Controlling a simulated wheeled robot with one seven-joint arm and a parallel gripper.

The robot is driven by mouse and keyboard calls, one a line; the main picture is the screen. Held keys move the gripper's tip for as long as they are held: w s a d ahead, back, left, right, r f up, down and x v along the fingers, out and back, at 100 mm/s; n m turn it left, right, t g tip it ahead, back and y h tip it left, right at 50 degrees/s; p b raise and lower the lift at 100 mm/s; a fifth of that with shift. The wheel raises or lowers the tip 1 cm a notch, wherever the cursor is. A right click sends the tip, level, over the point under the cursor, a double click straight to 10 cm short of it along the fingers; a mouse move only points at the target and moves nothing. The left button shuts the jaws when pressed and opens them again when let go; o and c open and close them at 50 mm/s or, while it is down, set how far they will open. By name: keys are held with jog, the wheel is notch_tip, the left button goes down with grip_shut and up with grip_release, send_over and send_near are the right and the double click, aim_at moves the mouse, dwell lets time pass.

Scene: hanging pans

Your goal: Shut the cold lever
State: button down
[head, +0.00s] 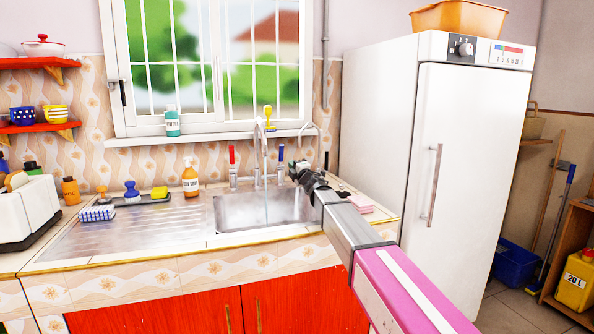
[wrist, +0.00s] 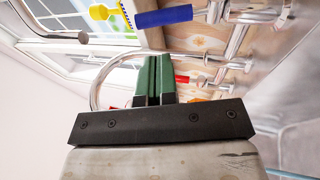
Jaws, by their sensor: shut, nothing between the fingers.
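The blue cold lever (head: 281,153) stands upright at the right of the tap (head: 262,145) behind the sink. In the wrist view the blue lever (wrist: 163,16) lies just beyond my fingertips, apart from them. The red lever (head: 232,155) stands upright at the left of the tap; it also shows in the wrist view (wrist: 182,79), partly hidden behind my fingers. A thin stream of water (head: 266,205) falls from the tap into the sink. My gripper (head: 295,168) is just right of and in front of the blue lever. Its green fingers (wrist: 159,58) are shut and empty.
The steel sink (head: 232,212) lies below my gripper. A soap bottle (head: 190,178) and a sponge (head: 160,192) stand to the left. The white fridge (head: 385,120) rises close on the right. The window sill (head: 205,138) runs above the levers.

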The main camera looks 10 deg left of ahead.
jog(key=x, duration=0.8)
jog(key=shift+w+a+r, duration=0.1)
jog(key=shift+w+a, duration=0.1)
jog(key=shift+w+a+r, duration=0.4)
jog(key=shift+w+r, duration=0.1)
jog(key=shift+w, duration=0.15)
jog(key=shift+s, duration=0.1)
jog(key=s+d, duration=0.9)
jog(key=s, duration=0.1)
jog(key=m+t+h, duration=0.2)
jog(key=m+h, duration=0.3)
jog(key=h, duration=0.3)
send_near(280, 152)
jog(key=x, duration=0.9)
jog(key=shift+d+r, duration=0.1)
